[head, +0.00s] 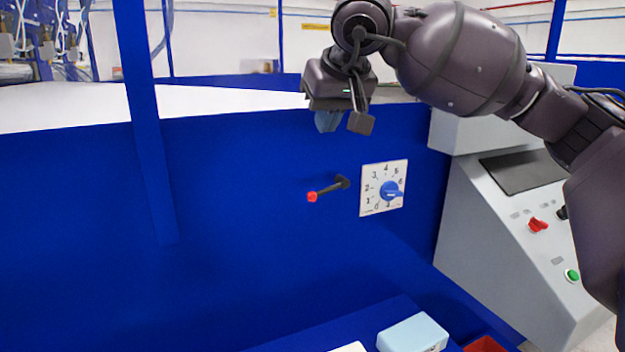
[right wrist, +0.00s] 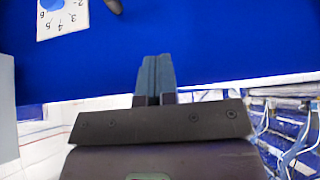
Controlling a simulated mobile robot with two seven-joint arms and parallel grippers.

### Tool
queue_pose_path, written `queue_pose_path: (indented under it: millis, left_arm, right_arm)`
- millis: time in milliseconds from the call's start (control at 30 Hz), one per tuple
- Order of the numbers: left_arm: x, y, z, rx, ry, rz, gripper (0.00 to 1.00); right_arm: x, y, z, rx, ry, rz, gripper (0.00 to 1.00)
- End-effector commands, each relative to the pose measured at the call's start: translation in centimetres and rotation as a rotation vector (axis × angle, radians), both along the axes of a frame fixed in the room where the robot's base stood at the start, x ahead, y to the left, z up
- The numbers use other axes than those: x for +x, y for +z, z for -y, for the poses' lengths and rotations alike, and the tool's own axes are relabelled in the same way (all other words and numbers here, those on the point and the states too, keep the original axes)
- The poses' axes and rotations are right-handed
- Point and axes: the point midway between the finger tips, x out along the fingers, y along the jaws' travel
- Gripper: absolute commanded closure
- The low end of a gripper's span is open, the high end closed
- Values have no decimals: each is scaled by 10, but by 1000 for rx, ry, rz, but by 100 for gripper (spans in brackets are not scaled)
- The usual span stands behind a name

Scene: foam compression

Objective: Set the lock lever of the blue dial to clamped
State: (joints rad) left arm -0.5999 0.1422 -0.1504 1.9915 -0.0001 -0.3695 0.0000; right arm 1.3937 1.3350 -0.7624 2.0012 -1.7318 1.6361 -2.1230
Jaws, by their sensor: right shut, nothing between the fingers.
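The blue dial (head: 390,190) sits on a white numbered plate (head: 368,203) on the blue panel. It also shows, cut by the top edge, in the right wrist view (right wrist: 50,4). The lock lever (head: 328,190) is a black rod with a red tip, left of the dial, pointing left and slightly down from its pivot. Part of its dark pivot end shows at the top of the right wrist view (right wrist: 114,5). My right gripper (head: 328,122) is above the lever and dial, apart from both. Its fingers (right wrist: 156,75) are shut and empty. My left gripper is not in view.
A grey console (head: 500,225) with a red knob (head: 538,225) and green button (head: 572,275) stands at the right. A light blue block (head: 412,334) and a red tray (head: 485,345) are at the bottom. The panel around the lever is clear.

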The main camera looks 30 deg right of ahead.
Motion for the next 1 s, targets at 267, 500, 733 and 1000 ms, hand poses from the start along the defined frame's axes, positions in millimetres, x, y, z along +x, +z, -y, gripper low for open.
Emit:
queue_pose_path:
  millis: [267,500,733,1000]
  left_arm:
    - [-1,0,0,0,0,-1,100]
    - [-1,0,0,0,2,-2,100]
    - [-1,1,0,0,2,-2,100]
    - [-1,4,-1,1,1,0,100]
  right_arm:
    - [0,-1,0,3,-1,-1,100]
    - [12,-19,1,3,-3,-4,100]
    - [35,-52,1,3,-1,-3,100]
    - [55,-91,2,2,-1,-3,100]
